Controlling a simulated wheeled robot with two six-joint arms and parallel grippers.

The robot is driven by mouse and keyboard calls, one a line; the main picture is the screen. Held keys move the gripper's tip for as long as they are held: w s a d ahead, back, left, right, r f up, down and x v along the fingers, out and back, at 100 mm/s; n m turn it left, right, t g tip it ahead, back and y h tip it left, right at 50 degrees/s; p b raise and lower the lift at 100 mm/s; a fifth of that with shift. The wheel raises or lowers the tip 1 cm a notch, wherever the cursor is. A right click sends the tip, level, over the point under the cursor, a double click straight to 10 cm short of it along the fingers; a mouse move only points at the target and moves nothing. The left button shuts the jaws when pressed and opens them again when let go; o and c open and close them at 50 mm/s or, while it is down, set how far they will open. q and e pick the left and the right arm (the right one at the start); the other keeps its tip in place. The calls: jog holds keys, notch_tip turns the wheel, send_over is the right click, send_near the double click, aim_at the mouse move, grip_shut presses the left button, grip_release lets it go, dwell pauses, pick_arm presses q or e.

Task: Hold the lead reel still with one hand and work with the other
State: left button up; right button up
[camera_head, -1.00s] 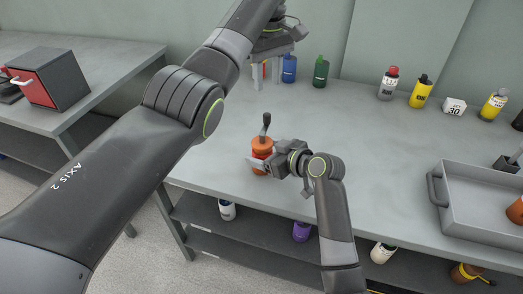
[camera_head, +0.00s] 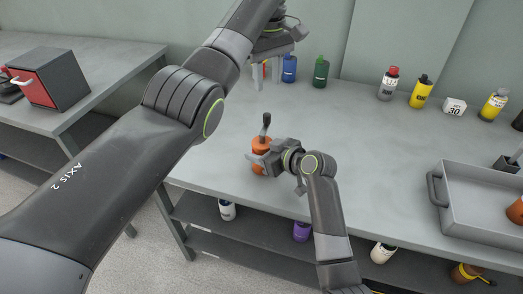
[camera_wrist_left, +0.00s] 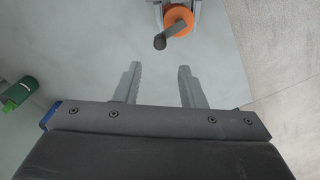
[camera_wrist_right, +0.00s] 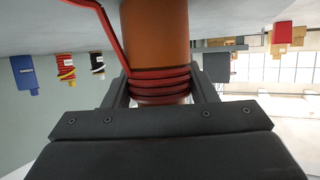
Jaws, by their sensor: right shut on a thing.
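The lead reel (camera_head: 260,145) is an orange cylinder standing on the bench, with a dark crank handle on top. In the right wrist view its orange body (camera_wrist_right: 157,35) carries several turns of red lead (camera_wrist_right: 160,84), and one strand runs up to the left. My right gripper (camera_head: 264,161) is shut around the reel's side at the coiled part. My left gripper (camera_head: 264,74) is open and empty, above the back of the bench. The left wrist view shows its fingers (camera_wrist_left: 158,85) apart, with the reel (camera_wrist_left: 181,18) and its crank knob beyond them.
A blue bottle (camera_head: 289,70) and a green bottle (camera_head: 321,72) stand at the back near my left gripper. More bottles (camera_head: 421,92) stand at the back right. A grey tray (camera_head: 478,203) lies at right. The bench between reel and tray is mostly clear.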

aim_at(267, 114)
pick_arm(q)
jog(key=f+h, duration=0.1)
jog(key=f+n+g+h, duration=0.1)
jog(key=f+h, duration=0.2)
jog(key=f, duration=0.1)
jog(key=shift+w+a+f+g+h, duration=0.1)
jog(key=shift+a+f+g+h, duration=0.1)
jog(key=shift+a+g+h, duration=0.15)
jog(key=f+h, duration=0.1)
jog(key=a+n+h, duration=0.1)
jog(key=f+n+g+h, duration=0.1)
jog(key=h, duration=0.1)
jog(key=shift+a+f, duration=0.2)
jog(key=shift+f, duration=0.15)
jog(key=a+f+n+t+h, duration=0.2)
jog(key=a+f+n+h, duration=0.1)
jog(key=a+n+h, duration=0.6)
jog(key=shift+m, duration=0.7)
jog(key=d, duration=1.1)
jog(key=shift+f, duration=0.15)
grip_shut()
